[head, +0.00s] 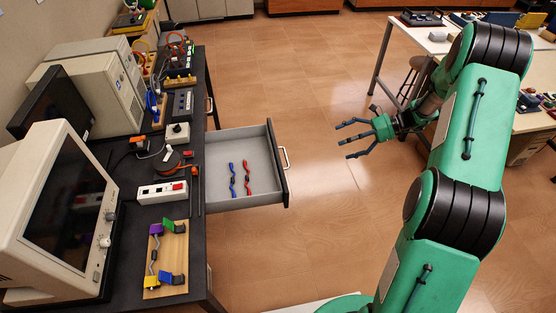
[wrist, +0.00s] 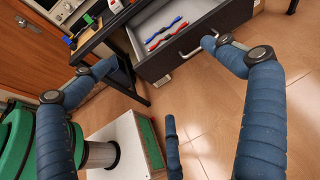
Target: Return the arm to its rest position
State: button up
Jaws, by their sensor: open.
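My green arm reaches up the right side of the head view, and my gripper (head: 354,137) hangs over open floor to the right of the drawer. Its blue fingers are spread and hold nothing. In the wrist view the gripper (wrist: 165,110) shows fingers wide apart with floor and my own base between them. The open drawer (head: 260,143) holds a blue-handled tool (head: 232,180) and a red-handled tool (head: 247,178), lying side by side. In the wrist view both tools lie in the drawer (wrist: 195,50), beyond the fingers and apart from them.
The black workbench (head: 190,215) on the left carries a monitor (head: 65,195), a power strip (head: 162,192) and a wooden board with coloured clips (head: 172,258). The drawer handle (head: 285,157) juts toward the gripper. A stool (head: 415,75) and tables stand behind the arm. The middle floor is clear.

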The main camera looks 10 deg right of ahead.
jog(key=d+f+m+t+y, duration=0.1)
jog(key=d+f+m, duration=0.1)
jog(key=d+f, duration=0.2)
jog(key=w+d+f+m+t+y, duration=0.1)
jog(key=d+f, duration=0.3)
jog(key=f, duration=0.5)
jog(key=shift+w+f+m+t, duration=0.15)
jog(key=shift+f+m+t, duration=0.15)
jog(key=shift+m+t, duration=0.55)
jog(key=x, duration=1)
jog(key=shift+r, duration=0.1)
jog(key=v, duration=1)
dwell(0.7)
